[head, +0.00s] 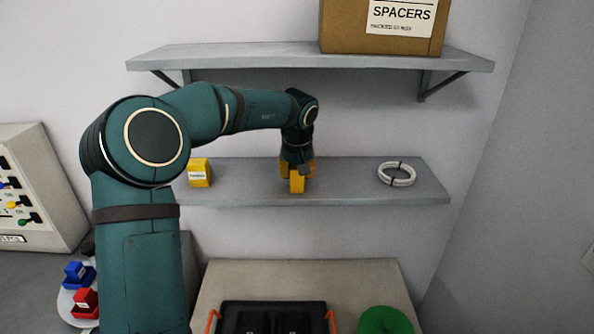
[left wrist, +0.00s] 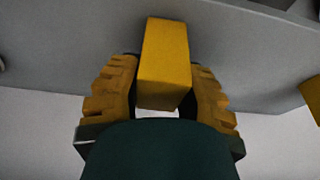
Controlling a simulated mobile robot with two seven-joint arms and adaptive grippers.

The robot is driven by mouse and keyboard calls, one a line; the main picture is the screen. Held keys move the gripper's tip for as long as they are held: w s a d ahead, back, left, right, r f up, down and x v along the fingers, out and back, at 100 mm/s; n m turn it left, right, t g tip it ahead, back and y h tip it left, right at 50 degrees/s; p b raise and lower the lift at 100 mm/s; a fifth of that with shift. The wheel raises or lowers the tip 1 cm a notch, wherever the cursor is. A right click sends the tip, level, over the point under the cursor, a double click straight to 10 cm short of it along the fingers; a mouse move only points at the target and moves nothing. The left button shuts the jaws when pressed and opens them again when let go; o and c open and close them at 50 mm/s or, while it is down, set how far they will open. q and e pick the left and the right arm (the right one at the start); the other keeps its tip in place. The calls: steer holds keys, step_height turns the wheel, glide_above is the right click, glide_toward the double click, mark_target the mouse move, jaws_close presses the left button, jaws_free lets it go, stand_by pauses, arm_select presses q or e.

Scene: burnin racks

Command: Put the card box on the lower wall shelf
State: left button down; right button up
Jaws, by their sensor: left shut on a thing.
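A small yellow card box (head: 297,184) is between the fingers of my left gripper (head: 297,170), which is shut on it. In the left wrist view the box (left wrist: 163,62) stands out between the two ridged yellow fingers of the gripper (left wrist: 165,95). The box is at the middle of the lower wall shelf (head: 345,187), near its front edge. I cannot tell whether its underside touches the shelf. The grey shelf (left wrist: 85,45) fills much of the left wrist view behind the box. My right gripper is not in view.
Another yellow box (head: 199,173) with a white label stands on the shelf's left part. A white cable coil (head: 397,174) lies on its right part. The upper shelf (head: 260,58) holds a cardboard SPACERS box (head: 380,28). Below are a black tray (head: 272,315) and a green round object (head: 385,321).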

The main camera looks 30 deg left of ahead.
arm_select(q)
steer(key=c, duration=0.7)
jaws_free()
steer(key=shift+f, duration=0.1)
